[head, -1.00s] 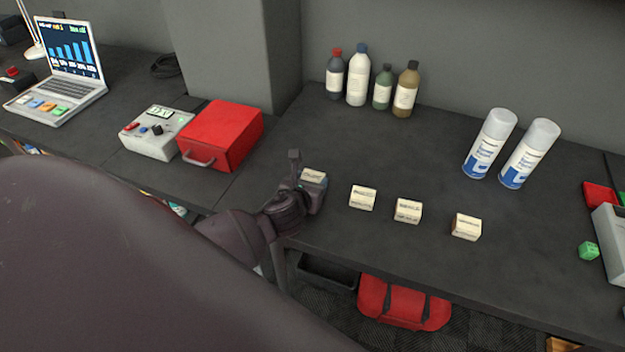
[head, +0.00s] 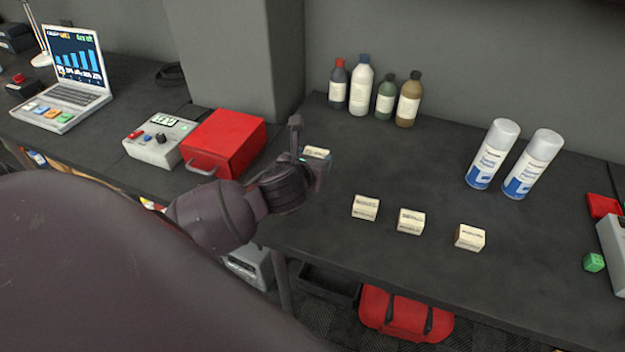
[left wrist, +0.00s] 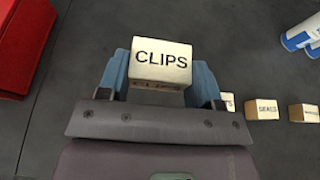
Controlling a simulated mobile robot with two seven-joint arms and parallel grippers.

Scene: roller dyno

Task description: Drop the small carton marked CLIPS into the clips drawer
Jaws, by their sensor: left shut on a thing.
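The small cream carton marked CLIPS (left wrist: 160,62) is between the blue fingers of my left gripper (left wrist: 160,85) in the left wrist view, its lettering facing the camera. In the head view my left gripper (head: 314,168) is shut on this carton (head: 317,152) and appears to hold it above the bench, left of the other cartons. The fingers hide much of the carton there. I cannot make out a drawer marked for clips in either view. My right gripper is not in view.
Three similar cartons stand in a row on the dark bench (head: 420,275); one reads SEALS (left wrist: 263,109). Bottles (head: 361,85) and two spray cans (head: 492,155) stand behind. A red case (head: 224,143) is left of my gripper. A red bag (head: 405,314) lies below the bench.

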